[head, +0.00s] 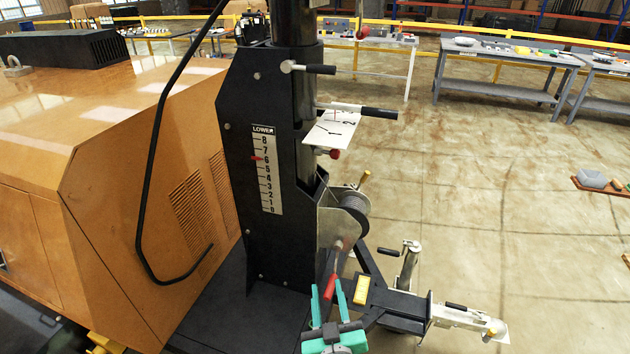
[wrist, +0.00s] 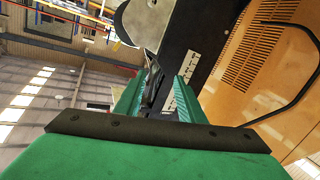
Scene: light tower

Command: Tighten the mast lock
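The black mast housing (head: 262,160) stands upright beside the orange machine body. Two levers with black grips stick out to the right: an upper one (head: 319,69) and a lower one (head: 378,112). A white plate (head: 334,128) marked 1 and 2 and a red knob (head: 335,154) sit by the lower lever. I cannot tell which of these is the mast lock. My gripper (head: 327,287), with green fingers, is low in front of the mast, well below both levers. Its fingers are apart in the wrist view (wrist: 158,80). A red crank handle (head: 331,284) appears between or behind them; contact is unclear.
A winch drum (head: 354,208) sits right of the mast, above my gripper. The orange body (head: 110,170) fills the left; a hitch (head: 465,317) juts right. Open floor lies to the right, before the grey workbenches (head: 500,58).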

